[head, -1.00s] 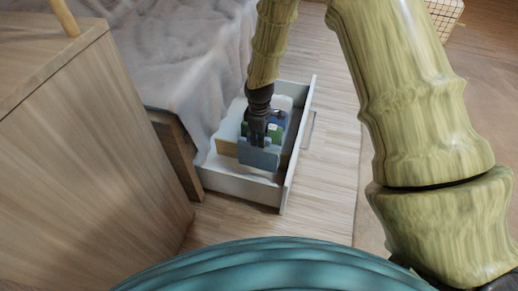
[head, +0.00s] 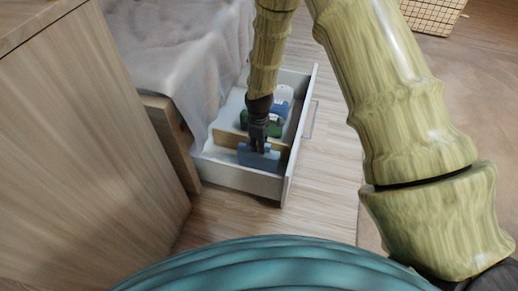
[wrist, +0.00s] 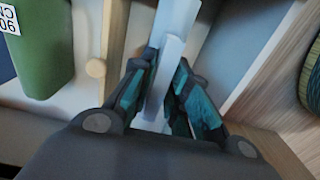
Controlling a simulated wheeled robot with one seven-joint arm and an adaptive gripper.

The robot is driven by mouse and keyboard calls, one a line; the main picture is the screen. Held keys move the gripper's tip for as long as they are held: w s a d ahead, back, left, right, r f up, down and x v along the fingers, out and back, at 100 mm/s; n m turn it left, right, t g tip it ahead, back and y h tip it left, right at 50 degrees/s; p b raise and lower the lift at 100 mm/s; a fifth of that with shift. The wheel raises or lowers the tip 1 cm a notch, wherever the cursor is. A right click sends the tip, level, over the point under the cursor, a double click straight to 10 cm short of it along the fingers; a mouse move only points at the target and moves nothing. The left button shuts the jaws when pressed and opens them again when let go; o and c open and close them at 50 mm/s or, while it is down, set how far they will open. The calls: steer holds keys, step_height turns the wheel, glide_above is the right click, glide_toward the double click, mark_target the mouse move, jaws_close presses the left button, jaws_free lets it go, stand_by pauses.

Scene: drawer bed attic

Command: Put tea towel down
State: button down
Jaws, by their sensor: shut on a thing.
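The tea towel (head: 257,160) is a flat, folded blue piece standing on edge in my gripper (head: 259,146). My gripper is shut on its upper edge and points down into the open drawer (head: 235,177). The towel is at the drawer's near end, in front of a wooden divider (head: 226,138). I cannot tell whether its lower edge touches the drawer floor. In the wrist view the pale blue towel (wrist: 166,75) is pinched between the teal-padded fingertips (wrist: 163,92).
Beyond the divider lie a green item (head: 246,118), a blue item and a white item (head: 284,94). A draped bed (head: 165,50) and wooden cabinet (head: 80,130) stand left.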

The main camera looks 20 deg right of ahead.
steer(key=shift+f, duration=0.55)
steer(key=c, duration=1.4)
jaws_free()
steer(key=shift+f, duration=0.1)
steer(key=shift+o, duration=0.2)
step_height(320, 180, up, 12)
steer(key=p, duration=0.6)
